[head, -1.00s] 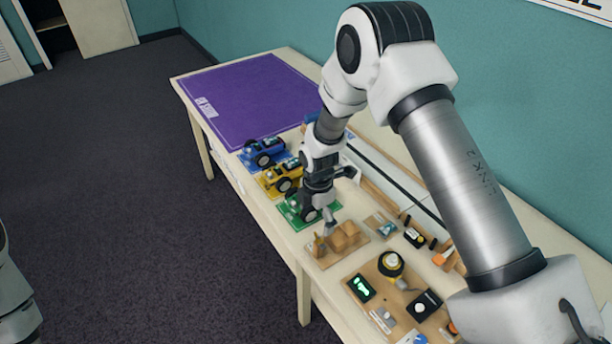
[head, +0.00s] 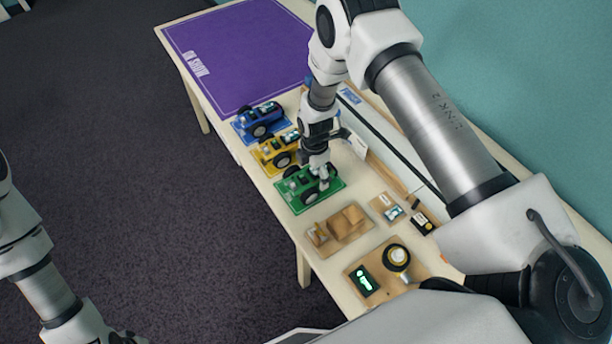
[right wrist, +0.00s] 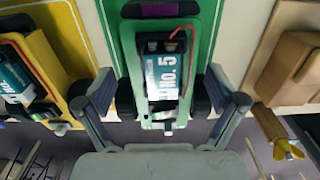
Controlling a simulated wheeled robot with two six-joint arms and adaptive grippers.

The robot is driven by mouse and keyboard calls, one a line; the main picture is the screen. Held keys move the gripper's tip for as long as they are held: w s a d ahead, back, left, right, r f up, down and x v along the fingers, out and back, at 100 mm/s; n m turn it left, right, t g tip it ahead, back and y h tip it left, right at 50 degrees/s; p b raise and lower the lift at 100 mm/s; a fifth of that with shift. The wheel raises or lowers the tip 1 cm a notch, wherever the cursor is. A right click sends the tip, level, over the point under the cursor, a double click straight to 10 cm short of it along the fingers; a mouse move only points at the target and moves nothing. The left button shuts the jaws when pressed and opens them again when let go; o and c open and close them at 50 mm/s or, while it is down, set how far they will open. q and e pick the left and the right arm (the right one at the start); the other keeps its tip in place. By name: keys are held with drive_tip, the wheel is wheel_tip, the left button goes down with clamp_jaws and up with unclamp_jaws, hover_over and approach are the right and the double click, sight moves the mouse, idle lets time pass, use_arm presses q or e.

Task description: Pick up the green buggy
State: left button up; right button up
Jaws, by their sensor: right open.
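The green buggy (head: 300,186) stands on a green mat (head: 300,206), third in a row after the blue and yellow buggies. My right gripper (head: 322,181) is over it and partly hides it. In the right wrist view the buggy (right wrist: 165,78) carries a dark battery pack labelled "NO. 5". There the open fingers of my right gripper (right wrist: 158,92) are on either side of the buggy, near its dark wheels. I cannot tell whether they touch it. My left arm shows at the lower left of the head view, with its gripper out of frame.
The yellow buggy (head: 283,150) is close beside the green one, with the blue buggy (head: 262,120) beyond. A board (head: 375,292) with a lit display is nearer. The purple mat (head: 238,55) is bare.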

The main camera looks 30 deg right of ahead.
drive_tip(key=shift+s+r, duration=0.1)
drive_tip(key=shift+c, duration=0.6)
drive_tip(key=shift+s+a+r, duration=0.1)
drive_tip(key=shift+a, duration=0.05)
drive_tip(key=c, duration=0.9)
drive_tip(key=shift+c, duration=0.2)
